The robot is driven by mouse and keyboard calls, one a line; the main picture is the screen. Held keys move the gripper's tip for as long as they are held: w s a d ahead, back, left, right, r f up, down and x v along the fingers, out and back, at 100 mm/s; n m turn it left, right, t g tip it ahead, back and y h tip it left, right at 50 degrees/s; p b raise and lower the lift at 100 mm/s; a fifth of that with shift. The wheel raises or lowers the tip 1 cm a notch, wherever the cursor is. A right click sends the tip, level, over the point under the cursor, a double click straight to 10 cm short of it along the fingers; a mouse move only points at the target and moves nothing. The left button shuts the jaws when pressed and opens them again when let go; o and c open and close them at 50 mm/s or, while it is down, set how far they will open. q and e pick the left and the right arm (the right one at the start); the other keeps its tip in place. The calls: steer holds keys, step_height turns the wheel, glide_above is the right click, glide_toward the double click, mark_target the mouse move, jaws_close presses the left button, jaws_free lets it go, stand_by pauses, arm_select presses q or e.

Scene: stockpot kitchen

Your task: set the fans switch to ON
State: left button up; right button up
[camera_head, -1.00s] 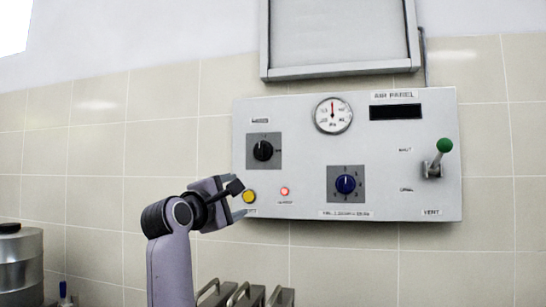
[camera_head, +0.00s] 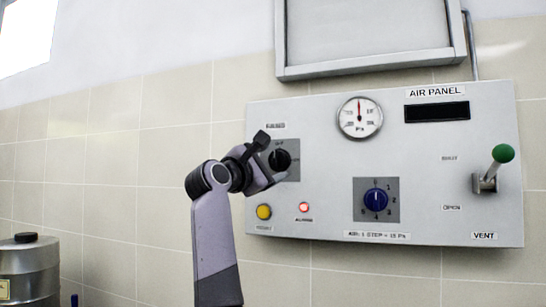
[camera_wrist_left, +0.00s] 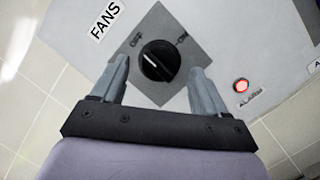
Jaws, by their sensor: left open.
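The fans switch is a black round knob (camera_wrist_left: 159,61) on a grey square plate, under a FANS label (camera_wrist_left: 104,20) in the left wrist view. OFF and ON are printed beside it, and its white pointer line points toward OFF. In the head view the knob (camera_head: 281,159) is at the panel's upper left, partly covered by my left gripper. My left gripper (camera_wrist_left: 157,80) is open, with its two fingers apart on either side of the knob's near edge. I cannot tell whether they touch it. My right gripper is not in view.
The air panel (camera_head: 320,115) also carries a gauge (camera_head: 359,117), a blue dial (camera_head: 375,200), a yellow button (camera_head: 264,212), a lit red alarm lamp (camera_head: 304,207) and a green-tipped vent lever (camera_head: 502,154). A metal pot (camera_head: 28,270) stands at lower left.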

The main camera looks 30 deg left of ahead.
arm_select(q)
steer(key=shift+x, duration=0.85)
steer(key=c, duration=1)
steer(key=shift+c, duration=0.2)
